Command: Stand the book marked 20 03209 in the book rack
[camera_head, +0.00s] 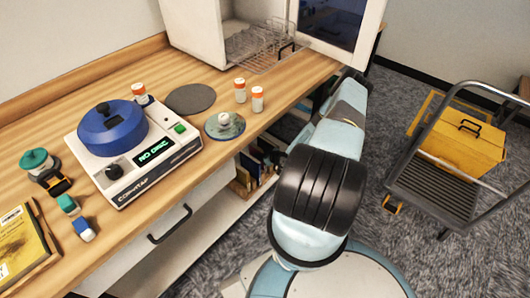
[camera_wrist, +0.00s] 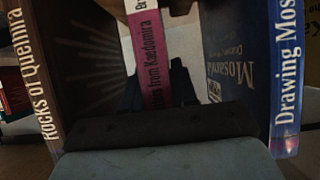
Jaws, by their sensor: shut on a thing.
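In the wrist view, a book with a pink and cream spine (camera_wrist: 152,62), lettered "...ters from Kaedomira", stands between the dark fingers of my gripper (camera_wrist: 157,88), which is shut on it. A book lettered "Rocks of Quelmira" (camera_wrist: 32,75) stands to its left and a blue book lettered "Drawing Mos..." (camera_wrist: 287,80) to its right, both apart from it. I cannot read the mark 20 03209 on any book. In the head view, a wooden book rack (camera_head: 241,186) with several books sits on the low shelf under the counter.
The wooden counter (camera_head: 70,115) above carries a centrifuge (camera_head: 135,150), several orange-capped bottles, a disc and a yellow book (camera_head: 22,248). A white drawer front (camera_head: 190,205) is below it. A cart with a yellow case (camera_head: 462,140) stands at the right on the carpet.

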